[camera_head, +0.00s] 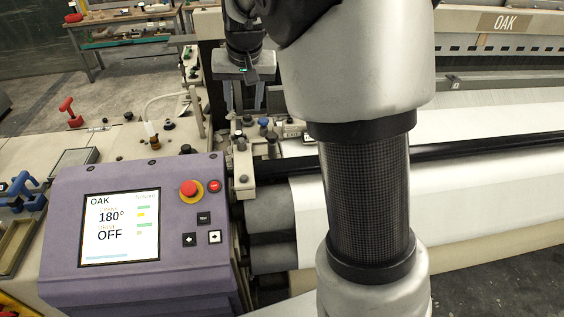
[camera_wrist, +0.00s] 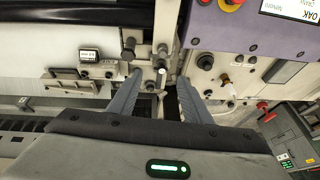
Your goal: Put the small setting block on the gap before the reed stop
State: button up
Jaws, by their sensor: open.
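My gripper (camera_head: 243,108) hangs open and empty over the loom's left end, beside the small fittings there. In the wrist view its two grey fingers (camera_wrist: 160,82) are spread apart above the dark gap and metal posts. I cannot pick out the small setting block with certainty in either view. The reed stop and its gap are not clearly told apart among the fittings (camera_head: 243,150) below the gripper. A small unit with a digital display (camera_wrist: 88,55) sits beside the fittings in the wrist view.
A purple control panel (camera_head: 170,235) stands in front, its screen reading OAK, 180° and OFF. The beige top at left carries a red-handled part (camera_head: 69,110), a blue clamp (camera_head: 22,188) and a grey box (camera_head: 75,161). White cloth (camera_head: 480,190) and dark rollers extend right.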

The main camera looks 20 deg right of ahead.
jog(key=s+r+n, duration=0.1)
jog(key=s+r, duration=0.2)
jog(key=s, duration=0.5)
jog(key=s+r, duration=0.4)
jog(key=s, duration=0.5)
jog(key=s+f+n+t, duration=0.1)
jog(key=s+f, duration=0.1)
jog(key=s, duration=1.1)
jog(key=shift+s+f+n, duration=0.35)
jog(key=shift+s+n, duration=0.05)
jog(key=shift+s, duration=0.1)
